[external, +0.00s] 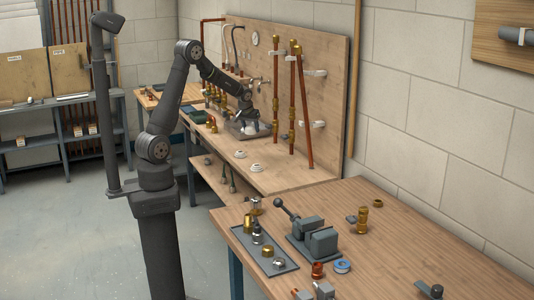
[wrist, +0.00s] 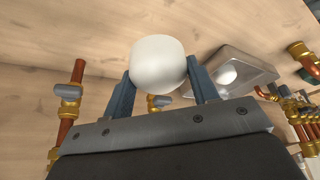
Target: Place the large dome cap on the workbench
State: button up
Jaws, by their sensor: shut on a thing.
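The large dome cap (wrist: 158,63) is white and rounded, and sits between the two fingers of my gripper (wrist: 160,80) in the wrist view. My gripper is shut on it. In the external view my gripper (external: 246,112) is over the far part of the wooden workbench (external: 285,178), beside the upright panel. A grey tray (wrist: 250,66) lies just right of the held cap in the wrist view, with a smaller-looking white rounded piece (wrist: 228,74) in it. In the external view the tray (external: 236,132) is below my gripper; the held cap cannot be told apart there.
An upright wooden panel (external: 340,75) with copper pipes (external: 303,110) and brass fittings borders the bench. A nearer table (external: 400,215) carries a vise (external: 313,238) and a tray of fittings (external: 282,267).

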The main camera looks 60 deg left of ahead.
jog(key=d+r+m+t+h, duration=0.2)
jog(key=d+m, duration=0.7)
jog(key=d, duration=3.3)
jog(key=s+d+r+m+g+h, duration=0.15)
jog(key=s+d+m, duration=0.25)
jog(key=s+d, duration=0.95)
jog(key=s+d+r+m+g+h, duration=0.1)
jog(key=s+d+r+m+h, duration=0.2)
jog(key=s+d, duration=1.1)
jog(key=m, duration=0.1)
send_over(299, 211)
jog(key=s+a, duration=0.1)
jog(key=shift+y, duration=0.25)
notch_tip(299, 211, down, 8)
jog(key=shift+a+f, duration=0.15)
jog(key=shift+f, duration=1.95)
jog(key=shift+f, duration=0.15)
